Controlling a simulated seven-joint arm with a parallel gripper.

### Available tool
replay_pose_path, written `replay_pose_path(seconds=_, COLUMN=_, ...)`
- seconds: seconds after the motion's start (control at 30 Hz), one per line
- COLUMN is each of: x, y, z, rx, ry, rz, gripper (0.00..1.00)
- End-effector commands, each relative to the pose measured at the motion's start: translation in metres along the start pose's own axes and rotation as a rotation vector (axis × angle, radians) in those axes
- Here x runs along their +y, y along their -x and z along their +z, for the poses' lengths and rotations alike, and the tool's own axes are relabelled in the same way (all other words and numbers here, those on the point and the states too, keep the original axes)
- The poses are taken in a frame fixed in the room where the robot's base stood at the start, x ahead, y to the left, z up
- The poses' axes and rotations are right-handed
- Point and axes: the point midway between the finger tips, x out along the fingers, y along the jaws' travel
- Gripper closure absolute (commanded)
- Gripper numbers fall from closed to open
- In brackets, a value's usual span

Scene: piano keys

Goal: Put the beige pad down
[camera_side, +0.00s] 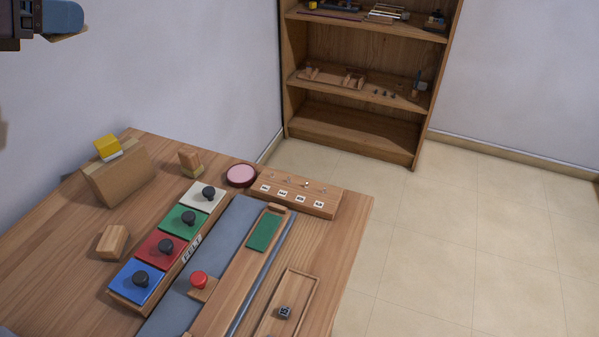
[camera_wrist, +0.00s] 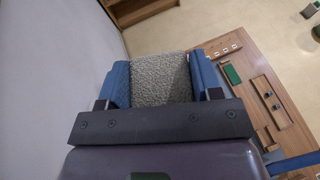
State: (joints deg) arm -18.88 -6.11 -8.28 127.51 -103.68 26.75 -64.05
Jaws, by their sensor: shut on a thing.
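My gripper (camera_wrist: 160,82) has two blue fingers, one on each side of a beige-grey pad with a rough, speckled surface. The beige pad (camera_wrist: 161,72) is held between them, high above the table level. In the side view my gripper (camera_side: 62,20) is at the top left corner, partly cut off, with a small beige edge of the pad (camera_side: 70,37) showing below a blue finger. The rest of the pad is hidden there. The wooden table (camera_side: 60,245) lies well below and to the right of it.
Blue (camera_side: 138,280), red (camera_side: 163,249), green (camera_side: 185,220) and white (camera_side: 203,196) knobbed pads sit in a row. A wooden block (camera_side: 118,178) carries a yellow piece (camera_side: 107,147). A pink disc (camera_side: 241,175) lies by a labelled rack (camera_side: 300,195). The table's left part has free room.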

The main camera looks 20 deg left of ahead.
Motion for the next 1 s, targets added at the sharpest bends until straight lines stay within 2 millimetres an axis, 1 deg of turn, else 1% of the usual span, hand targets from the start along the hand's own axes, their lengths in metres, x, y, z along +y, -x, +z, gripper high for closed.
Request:
replay_pose_path(seconds=0.03, x=0.000, y=0.005, z=0.012, rx=-0.006, ry=-0.005, rz=0.003, gripper=0.64)
replay_pose_path(seconds=0.17, x=0.000, y=0.013, z=0.032, rx=-0.006, ry=-0.004, rz=0.002, gripper=0.64)
replay_pose_path(seconds=0.37, x=-0.024, y=-0.021, z=0.042, rx=0.020, ry=0.036, rz=0.082, gripper=0.64)
replay_pose_path(seconds=0.47, x=-0.042, y=-0.036, z=0.049, rx=0.026, ry=0.061, rz=0.136, gripper=0.64)
replay_pose_path(seconds=0.57, x=-0.066, y=-0.051, z=0.055, rx=0.031, ry=0.090, rz=0.199, gripper=0.64)
replay_pose_path(seconds=0.6, x=-0.077, y=-0.056, z=0.057, rx=0.033, ry=0.104, rz=0.225, gripper=0.64)
replay_pose_path(seconds=0.67, x=-0.095, y=-0.062, z=0.059, rx=0.034, ry=0.124, rz=0.267, gripper=0.64)
replay_pose_path(seconds=0.73, x=-0.117, y=-0.066, z=0.061, rx=0.034, ry=0.148, rz=0.316, gripper=0.64)
replay_pose_path(seconds=0.87, x=-0.160, y=-0.066, z=0.060, rx=0.031, ry=0.189, rz=0.407, gripper=0.64)
replay_pose_path(seconds=0.9, x=-0.173, y=-0.064, z=0.060, rx=0.028, ry=0.201, rz=0.434, gripper=0.64)
replay_pose_path(seconds=1.0, x=-0.201, y=-0.056, z=0.057, rx=0.023, ry=0.224, rz=0.495, gripper=0.64)
